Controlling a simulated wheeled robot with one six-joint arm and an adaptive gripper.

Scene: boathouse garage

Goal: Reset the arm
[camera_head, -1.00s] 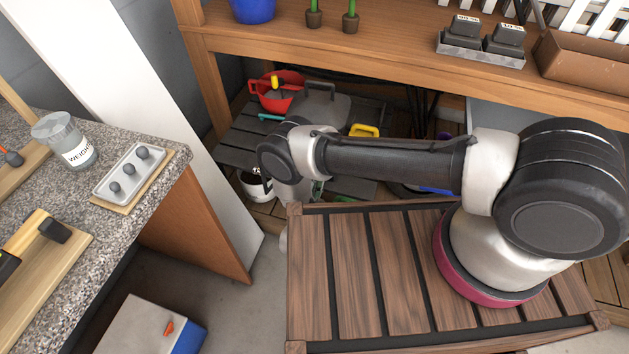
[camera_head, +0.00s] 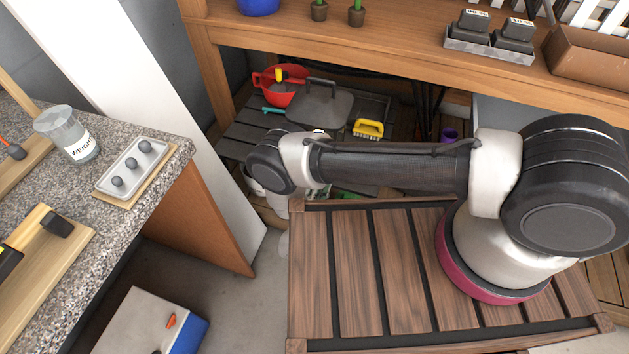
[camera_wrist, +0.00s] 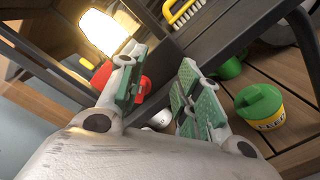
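My arm (camera_head: 390,166) stretches leftward from its base on the slatted wooden platform, its elbow joint (camera_head: 268,165) in front of the low shelf. In the head view my gripper is mostly hidden behind and below the arm. In the wrist view my gripper (camera_wrist: 163,75) shows two pale fingers with green pads set apart. Nothing sits between the pads. Beyond the fingers are dark shelf bars and a red object (camera_wrist: 104,76), partly covered by the left finger.
A dark slatted shelf holds a red bucket (camera_head: 280,92), a grey lidded box (camera_head: 312,104) and a yellow brush (camera_head: 369,128). A green-lidded yellow tub (camera_wrist: 261,106) is right of my gripper. A granite counter (camera_head: 150,215) stands left, above a blue-and-white box (camera_head: 150,325).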

